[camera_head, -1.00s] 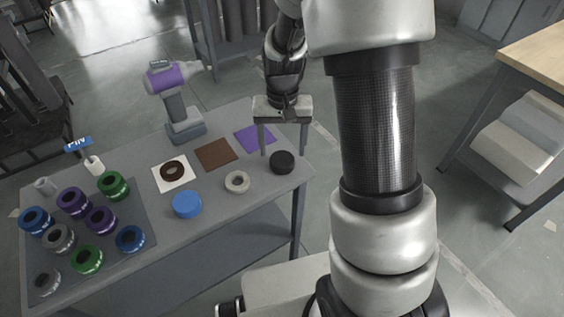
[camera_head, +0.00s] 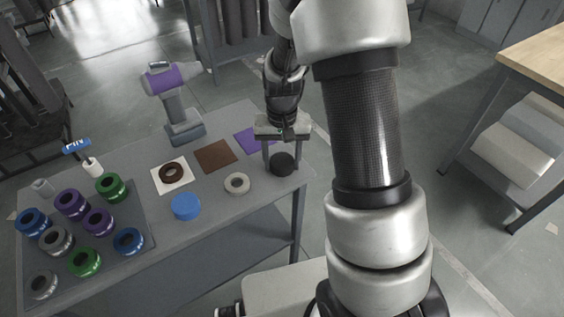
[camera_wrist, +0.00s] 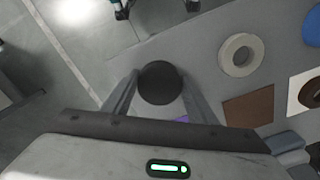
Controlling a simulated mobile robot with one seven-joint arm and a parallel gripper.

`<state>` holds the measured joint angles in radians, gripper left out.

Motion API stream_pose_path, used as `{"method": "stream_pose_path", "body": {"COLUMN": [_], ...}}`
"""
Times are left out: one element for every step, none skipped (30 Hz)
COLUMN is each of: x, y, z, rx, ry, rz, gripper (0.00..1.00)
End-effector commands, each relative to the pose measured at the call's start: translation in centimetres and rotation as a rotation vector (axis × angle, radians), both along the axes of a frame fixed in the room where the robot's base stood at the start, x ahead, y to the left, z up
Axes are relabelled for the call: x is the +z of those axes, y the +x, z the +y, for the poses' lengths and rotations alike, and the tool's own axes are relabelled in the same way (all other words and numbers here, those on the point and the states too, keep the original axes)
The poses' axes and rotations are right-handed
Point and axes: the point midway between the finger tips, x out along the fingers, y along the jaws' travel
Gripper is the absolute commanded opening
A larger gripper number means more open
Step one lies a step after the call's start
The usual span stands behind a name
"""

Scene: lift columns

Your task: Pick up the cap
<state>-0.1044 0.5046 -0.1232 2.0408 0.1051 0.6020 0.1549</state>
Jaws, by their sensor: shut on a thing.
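The black round cap (camera_head: 282,165) is at the right end of the grey table, between the fingers of my gripper (camera_head: 281,160). In the wrist view the cap (camera_wrist: 160,82) is a dark disc with a finger of my gripper (camera_wrist: 160,87) on each side. The gripper is shut on the cap. I cannot tell whether the cap still touches the table. The fingers partly hide its sides in the head view.
A white ring (camera_head: 236,183) and a blue disc (camera_head: 186,206) lie to the left. Purple, brown (camera_head: 216,156) and white mats lie behind, with a brown ring (camera_head: 173,173) on the white one. A purple-grey drill (camera_head: 175,100) and several coloured rings stand farther left.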

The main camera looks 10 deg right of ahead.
Motion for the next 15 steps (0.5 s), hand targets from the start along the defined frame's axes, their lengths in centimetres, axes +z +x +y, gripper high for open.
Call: {"method": "stream_pose_path", "body": {"x": [0.1, 0.1, 0.4, 0.6, 1.0, 1.6, 2.1, 2.7, 3.6, 4.2, 4.9, 5.7, 6.3, 6.9, 7.6], "y": [0.0, 0.0, 0.0, 0.1, 0.1, 0.1, 0.1, 0.1, 0.1, 0.1, 0.2, 0.1, 0.2, 0.2, 0.1], "z": [0.0, 0.0, 0.0, 0.0, 0.0, 0.0, 0.0, 0.0, 0.0, 0.0, 0.0, 0.0, 0.0, 0.0, 0.0], "rx": [0.000, 0.000, 0.000, 0.000, 0.000, 0.000, 0.001, 0.001, 0.001, 0.001, 0.001, 0.001, 0.001, 0.001, 0.001], "ry": [0.000, 0.000, 0.000, 0.000, 0.000, 0.000, 0.000, 0.000, 0.000, 0.001, 0.000, 0.001, 0.000, 0.001, 0.001], "rz": [-0.001, -0.001, -0.001, -0.002, -0.003, -0.005, -0.005, -0.004, -0.006, -0.005, -0.006, -0.005, -0.006, -0.005, -0.005], "gripper": [0.29, 0.29, 0.29, 0.29, 0.29, 0.29, 0.29, 0.29, 0.29, 0.29, 0.29, 0.29, 0.29, 0.29, 0.29]}}
